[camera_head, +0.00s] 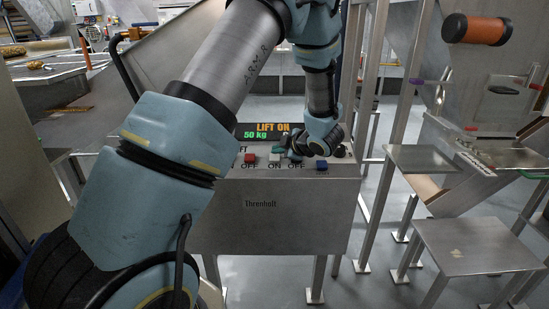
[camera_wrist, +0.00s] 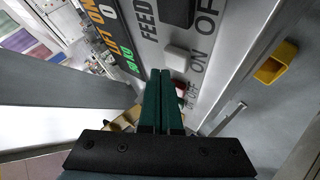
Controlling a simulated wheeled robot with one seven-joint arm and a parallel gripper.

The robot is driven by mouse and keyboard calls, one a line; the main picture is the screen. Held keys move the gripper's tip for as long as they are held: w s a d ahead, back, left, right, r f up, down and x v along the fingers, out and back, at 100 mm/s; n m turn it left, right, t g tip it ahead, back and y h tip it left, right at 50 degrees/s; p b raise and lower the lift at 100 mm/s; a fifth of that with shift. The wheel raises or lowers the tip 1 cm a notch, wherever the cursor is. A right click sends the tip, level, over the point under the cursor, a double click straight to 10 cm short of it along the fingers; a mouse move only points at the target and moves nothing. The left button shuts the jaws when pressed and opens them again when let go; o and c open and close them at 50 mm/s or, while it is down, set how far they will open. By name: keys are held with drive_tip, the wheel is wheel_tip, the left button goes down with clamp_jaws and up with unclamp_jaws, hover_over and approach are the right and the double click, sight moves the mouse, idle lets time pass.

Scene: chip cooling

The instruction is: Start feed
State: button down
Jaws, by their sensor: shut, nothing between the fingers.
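The control panel (camera_head: 300,172) of a metal cabinet faces me, with a display (camera_head: 262,131) reading "LIFT ON" and "50 kg". The white button (camera_head: 274,158), labelled ON, also shows in the wrist view (camera_wrist: 178,58), beside the word FEED. A black button (camera_wrist: 178,12), labelled OFF, lies beyond it there. A red button (camera_wrist: 181,88) is partly hidden by my fingers. My gripper (camera_head: 279,149) is shut and empty, its green fingertips close to the white button. They also show in the wrist view (camera_wrist: 160,72). I cannot tell whether they touch the panel.
A metal step (camera_head: 470,245) and machine frames stand to the right. A conveyor table (camera_head: 45,90) is at the left back. My arm hides part of the cabinet.

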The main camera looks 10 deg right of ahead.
drive_tip(key=shift+f, duration=0.15)
idle(0.5)
drive_tip(key=shift+w+f, duration=0.15)
drive_tip(key=shift+f, duration=0.1)
drive_tip(key=shift+w+f+b, duration=0.1)
drive_tip(key=shift+f+b, duration=0.45)
drive_tip(key=shift+b, duration=0.1)
idle(0.6)
drive_tip(key=shift+r, duration=0.1)
drive_tip(key=shift+s+r+p, duration=0.25)
drive_tip(key=shift+r+p, duration=0.45)
drive_tip(key=shift+r, duration=0.15)
drive_tip(key=shift+s+a+r+p, duration=0.1)
drive_tip(key=shift+s+r+p, duration=0.15)
drive_tip(key=shift+r+p, duration=0.45)
drive_tip(key=shift+s+r+p, duration=0.25)
drive_tip(key=shift+r+p, duration=0.2)
drive_tip(key=shift+r, duration=0.45)
drive_tip(key=shift+s+a+r+p, duration=0.1)
drive_tip(key=shift+s+r+p, duration=0.15)
drive_tip(key=shift+r+p, duration=0.45)
drive_tip(key=shift+w+r, duration=0.1)
drive_tip(key=shift+r, duration=0.05)
